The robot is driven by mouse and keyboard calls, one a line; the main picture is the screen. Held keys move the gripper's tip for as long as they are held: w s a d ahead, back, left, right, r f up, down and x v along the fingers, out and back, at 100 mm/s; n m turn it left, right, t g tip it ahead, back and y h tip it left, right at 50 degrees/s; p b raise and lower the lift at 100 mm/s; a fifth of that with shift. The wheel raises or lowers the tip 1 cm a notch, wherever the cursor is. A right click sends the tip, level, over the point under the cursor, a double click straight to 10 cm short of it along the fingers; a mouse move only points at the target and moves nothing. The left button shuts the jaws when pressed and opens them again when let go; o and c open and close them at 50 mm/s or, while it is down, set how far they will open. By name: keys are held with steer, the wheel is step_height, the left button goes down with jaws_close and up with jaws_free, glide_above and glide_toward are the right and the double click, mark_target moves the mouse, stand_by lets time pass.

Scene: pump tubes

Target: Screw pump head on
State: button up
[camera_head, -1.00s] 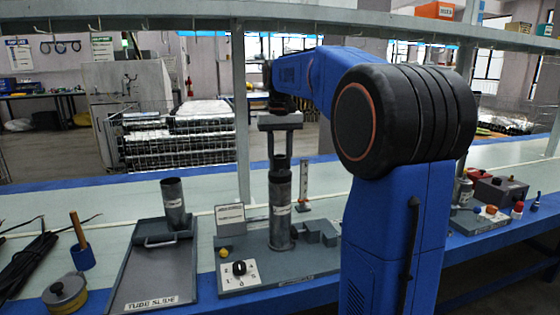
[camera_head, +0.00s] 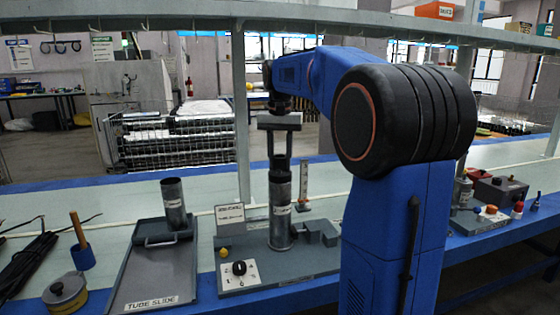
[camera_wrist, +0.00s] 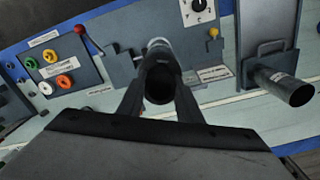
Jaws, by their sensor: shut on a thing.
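A grey labelled tube (camera_head: 280,212) stands upright on a grey station plate (camera_head: 262,268). My gripper (camera_head: 279,158) points straight down above it. Its two fingers are shut on a dark cylindrical piece at the tube's top, which I take for the pump head. In the wrist view this pump head (camera_wrist: 159,84) shows as a dark round opening between the fingers of my gripper (camera_wrist: 160,66). Whether its thread is seated in the tube is hidden.
A tube slide tray (camera_head: 152,270) with a second tube (camera_head: 174,203) is at left. A numbered dial (camera_head: 239,269), a yellow knob (camera_head: 224,253) and grey blocks (camera_head: 318,232) sit around the held tube. A ruler-like post (camera_head: 304,185) stands behind. A button panel (camera_wrist: 54,72) shows in the wrist view.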

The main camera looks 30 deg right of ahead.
steer(key=m, duration=0.3)
stand_by(0.4)
steer(key=shift+m, duration=1.7)
steer(key=o, duration=0.9)
